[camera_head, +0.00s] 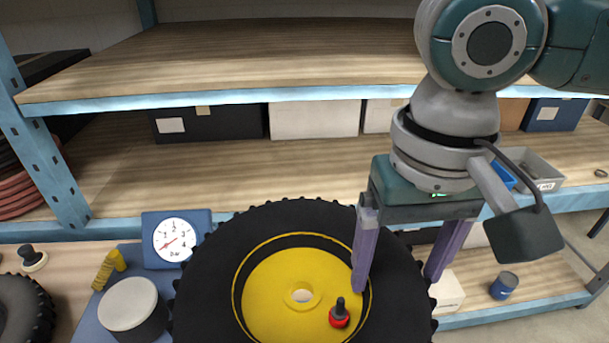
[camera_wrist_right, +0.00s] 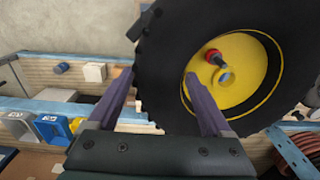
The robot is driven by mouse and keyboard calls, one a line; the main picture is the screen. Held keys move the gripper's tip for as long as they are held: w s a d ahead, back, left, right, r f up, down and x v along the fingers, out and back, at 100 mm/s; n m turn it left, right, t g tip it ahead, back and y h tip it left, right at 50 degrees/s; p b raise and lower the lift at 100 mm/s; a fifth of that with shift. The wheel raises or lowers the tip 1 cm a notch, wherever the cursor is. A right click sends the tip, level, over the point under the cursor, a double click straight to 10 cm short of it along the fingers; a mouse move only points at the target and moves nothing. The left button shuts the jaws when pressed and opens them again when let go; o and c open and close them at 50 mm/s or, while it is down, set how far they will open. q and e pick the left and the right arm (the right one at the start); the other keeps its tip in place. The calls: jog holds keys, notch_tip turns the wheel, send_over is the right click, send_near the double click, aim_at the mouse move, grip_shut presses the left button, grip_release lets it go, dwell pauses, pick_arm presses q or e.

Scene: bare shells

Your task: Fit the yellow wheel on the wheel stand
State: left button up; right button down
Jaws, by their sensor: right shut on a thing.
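The yellow wheel (camera_head: 270,283) has a thick black treaded tyre and fills the lower middle of the head view. Its centre hole shows pale, and a small red and black knob (camera_head: 339,315) stands off-centre on its face. My right gripper (camera_head: 396,284) is shut on the wheel's right side, one finger inside the rim and the other outside the tyre. The right wrist view also shows the wheel (camera_wrist_right: 240,90) and the gripper's fingers (camera_wrist_right: 163,105) on either side of the tyre wall. I cannot make out the wheel stand. My left gripper is not in view.
A blue pressure gauge (camera_head: 176,240) and a dark cylinder with a pale top (camera_head: 127,304) stand left of the wheel. Another black tyre (camera_head: 20,310) is at the left edge. Shelves (camera_head: 250,60) with several boxes are behind. A small dark blue can (camera_head: 504,286) stands at right.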

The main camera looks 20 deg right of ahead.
pick_arm(q)
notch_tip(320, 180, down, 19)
jog(key=b, duration=1.6)
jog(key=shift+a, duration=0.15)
pick_arm(e)
jog(key=w+d+f+m, duration=0.1)
jog(key=w+f, duration=0.3)
jog(key=f, duration=1.5)
jog(key=shift+m, duration=0.8)
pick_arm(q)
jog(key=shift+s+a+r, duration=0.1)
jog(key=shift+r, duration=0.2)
pick_arm(e)
jog(key=shift+d, duration=0.1)
pick_arm(q)
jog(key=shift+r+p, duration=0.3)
jog(key=shift+p, duration=0.3)
pick_arm(e)
jog(key=shift+f, duration=0.15)
pick_arm(q)
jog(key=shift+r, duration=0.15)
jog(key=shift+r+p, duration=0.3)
jog(key=shift+p, duration=0.15)
pick_arm(e)
jog(key=shift+f, duration=0.1)
